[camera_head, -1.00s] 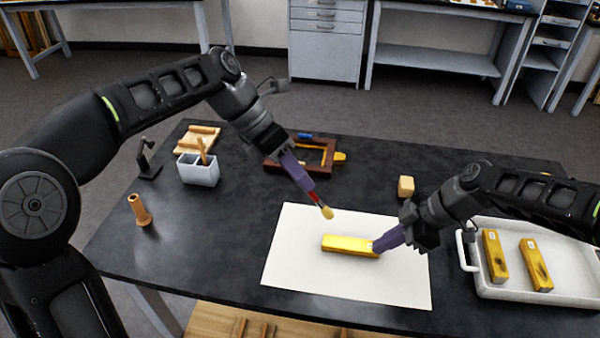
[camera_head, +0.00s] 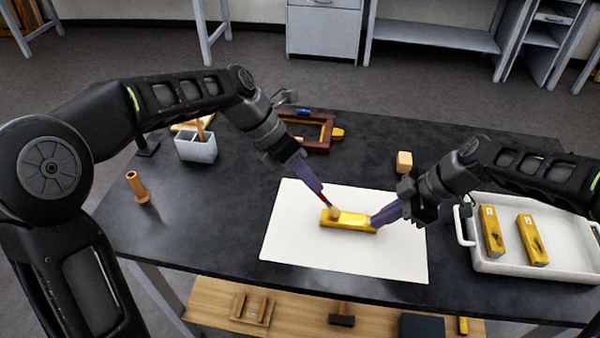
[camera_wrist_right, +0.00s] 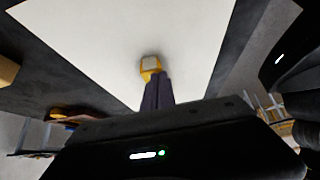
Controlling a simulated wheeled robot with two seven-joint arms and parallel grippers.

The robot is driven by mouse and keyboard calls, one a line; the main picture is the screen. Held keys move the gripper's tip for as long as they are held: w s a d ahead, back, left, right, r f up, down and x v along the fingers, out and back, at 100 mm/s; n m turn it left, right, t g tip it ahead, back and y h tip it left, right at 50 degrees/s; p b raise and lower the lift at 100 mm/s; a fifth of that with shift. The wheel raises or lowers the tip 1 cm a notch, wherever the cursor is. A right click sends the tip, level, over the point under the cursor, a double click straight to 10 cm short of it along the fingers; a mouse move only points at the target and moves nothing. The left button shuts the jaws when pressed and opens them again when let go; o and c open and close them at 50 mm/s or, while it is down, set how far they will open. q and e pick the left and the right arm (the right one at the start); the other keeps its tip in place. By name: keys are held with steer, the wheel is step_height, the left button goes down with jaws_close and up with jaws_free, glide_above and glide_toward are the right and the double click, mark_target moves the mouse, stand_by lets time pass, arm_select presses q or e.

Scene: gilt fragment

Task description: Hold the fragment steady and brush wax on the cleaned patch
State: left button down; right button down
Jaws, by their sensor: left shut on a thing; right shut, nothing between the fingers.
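The gilt fragment (camera_head: 352,224) is a gold bar lying on a white sheet (camera_head: 330,255). A pale, shiny area shows on its upper face. My left gripper (camera_head: 316,187) is shut on a brush with a red band, and its tan bristles (camera_head: 333,213) meet the fragment's left end. My right gripper (camera_head: 375,219) is shut and empty, its purple fingertips at the fragment's right end, apparently touching it. In the right wrist view the fragment (camera_wrist_right: 150,64) shows end-on just beyond the right fingers (camera_wrist_right: 157,92), which hide part of it.
A white tray (camera_head: 550,268) with two gold bars stands at the right. A small tan block (camera_head: 404,162) lies behind the right arm. A dark red frame (camera_head: 325,135), a white holder (camera_head: 196,148) and a brown cylinder (camera_head: 137,187) stand farther back and left. The table's front left is clear.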

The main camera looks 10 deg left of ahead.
arm_select(q)
steer(key=shift+d, duration=1.55)
arm_select(e)
steer(key=shift+f, duration=0.15)
arm_select(q)
steer(key=shift+a, duration=2.6)
steer(key=shift+d, duration=2.8)
steer(key=a, duration=0.6)
steer(key=shift+d+r, duration=0.1)
steer(key=shift+r, duration=4)
